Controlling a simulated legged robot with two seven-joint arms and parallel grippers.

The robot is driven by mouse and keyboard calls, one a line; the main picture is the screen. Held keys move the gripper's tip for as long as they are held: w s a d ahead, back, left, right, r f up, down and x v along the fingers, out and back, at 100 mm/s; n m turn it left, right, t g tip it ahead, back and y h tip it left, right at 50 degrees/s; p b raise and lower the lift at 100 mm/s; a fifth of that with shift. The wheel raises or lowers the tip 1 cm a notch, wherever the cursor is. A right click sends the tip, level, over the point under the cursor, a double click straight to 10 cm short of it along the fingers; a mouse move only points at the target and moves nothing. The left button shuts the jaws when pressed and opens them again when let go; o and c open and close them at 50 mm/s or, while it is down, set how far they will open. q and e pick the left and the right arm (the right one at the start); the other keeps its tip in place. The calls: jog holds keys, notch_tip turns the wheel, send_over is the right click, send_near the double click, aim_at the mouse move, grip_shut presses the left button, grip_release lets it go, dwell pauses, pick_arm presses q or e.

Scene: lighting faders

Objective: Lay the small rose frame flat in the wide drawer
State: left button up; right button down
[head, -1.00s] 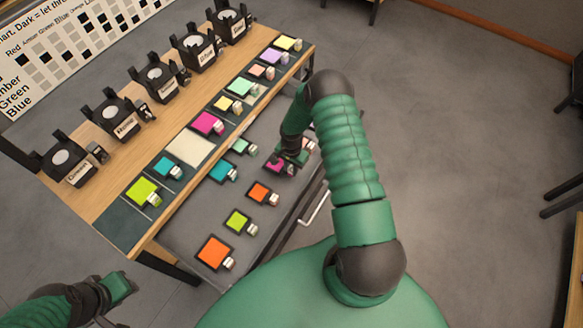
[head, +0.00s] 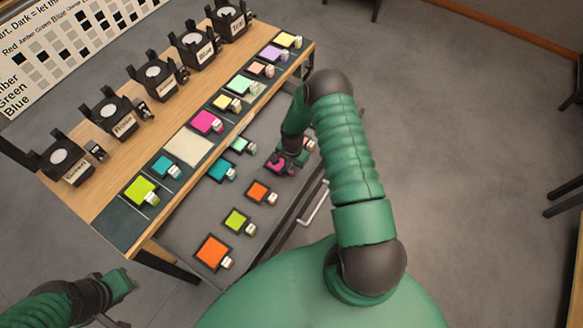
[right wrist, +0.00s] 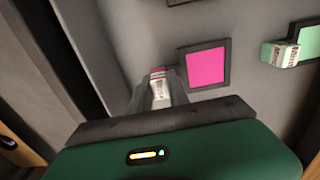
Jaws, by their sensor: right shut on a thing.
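My right gripper (head: 284,161) is over the far part of the open wide drawer (head: 188,218) and is shut on the small label tab of the rose frame (head: 275,164). In the right wrist view, the tab sits between the fingers (right wrist: 160,92) and the bright pink frame (right wrist: 205,66) extends beside them. The frame looks about level with the grey drawer floor. I cannot tell whether it touches it. In the head view, the gripper hides part of the frame. My left gripper (head: 122,288) is at the lower left, away from the drawer; its jaws are unclear.
The drawer also holds orange (head: 213,252), lime (head: 236,220), second orange (head: 258,191), teal (head: 221,169) and mint (head: 241,145) frames. A larger magenta frame (head: 206,121) lies on the wooden table (head: 122,185). Black lamps stand behind. The drawer handle (head: 313,210) is at the front.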

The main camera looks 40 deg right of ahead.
jog(key=shift+d+f, duration=0.1)
jog(key=shift+f, duration=0.25)
jog(key=shift+a+f+b, duration=0.25)
jog(key=shift+f+b, duration=0.05)
jog(key=shift+b, duration=0.25)
jog(key=shift+f, duration=0.2)
jog(key=c, duration=1.2)
grip_release()
jog(key=shift+d, duration=0.15)
jog(key=shift+o, duration=0.2)
notch_tip(320, 180, up, 24)
jog(key=p, duration=0.6)
jog(key=shift+f, duration=0.15)
